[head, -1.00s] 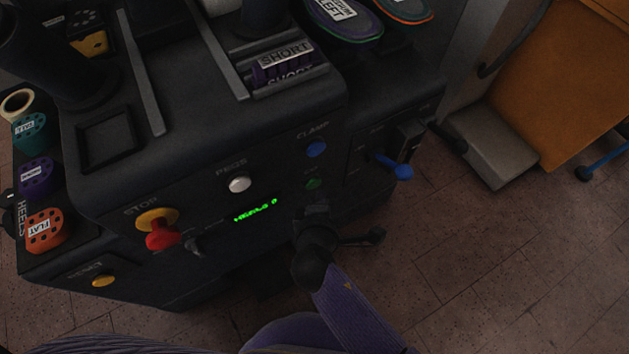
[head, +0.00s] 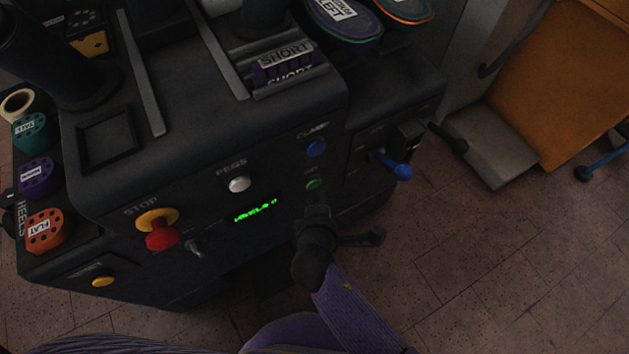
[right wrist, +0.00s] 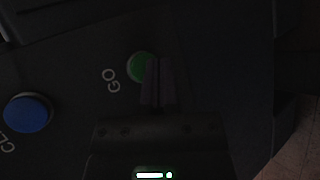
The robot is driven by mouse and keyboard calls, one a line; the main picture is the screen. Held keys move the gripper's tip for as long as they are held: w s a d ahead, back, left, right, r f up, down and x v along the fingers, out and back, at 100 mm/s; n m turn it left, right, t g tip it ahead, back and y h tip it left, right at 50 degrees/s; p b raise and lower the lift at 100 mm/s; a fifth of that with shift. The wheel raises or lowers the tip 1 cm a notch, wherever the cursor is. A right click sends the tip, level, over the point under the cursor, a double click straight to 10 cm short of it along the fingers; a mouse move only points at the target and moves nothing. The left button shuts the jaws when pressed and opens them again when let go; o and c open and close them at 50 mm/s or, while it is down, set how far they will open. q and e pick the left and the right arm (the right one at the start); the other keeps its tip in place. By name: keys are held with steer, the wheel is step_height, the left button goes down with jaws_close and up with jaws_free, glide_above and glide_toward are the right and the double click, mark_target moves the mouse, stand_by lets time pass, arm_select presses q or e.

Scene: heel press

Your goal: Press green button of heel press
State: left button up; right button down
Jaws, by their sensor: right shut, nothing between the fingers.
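The heel press (head: 200,140) is a dark machine with a sloped front panel. Its green button (head: 313,184) sits low on the right of the panel, below the blue button. In the right wrist view the green button (right wrist: 142,67) has the label GO beside it, and my fingers cover part of its right side. My right gripper (head: 317,197) is shut and empty, its tips just below the green button in the head view. In the right wrist view the right gripper (right wrist: 158,70) overlaps the button; I cannot tell whether it touches. My left gripper is not in view.
The blue CLAMP button (head: 317,148), white PEGS button (head: 238,184) and red STOP knob (head: 161,237) share the panel. A blue-handled lever (head: 398,170) sticks out to the right. An orange chair-like object (head: 553,85) stands at the right. The floor between is clear.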

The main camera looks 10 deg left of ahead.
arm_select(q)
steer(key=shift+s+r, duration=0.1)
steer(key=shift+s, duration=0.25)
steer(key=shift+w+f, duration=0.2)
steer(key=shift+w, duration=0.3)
arm_select(e)
steer(key=shift+w+a, duration=0.25)
steer(key=shift+w, duration=0.1)
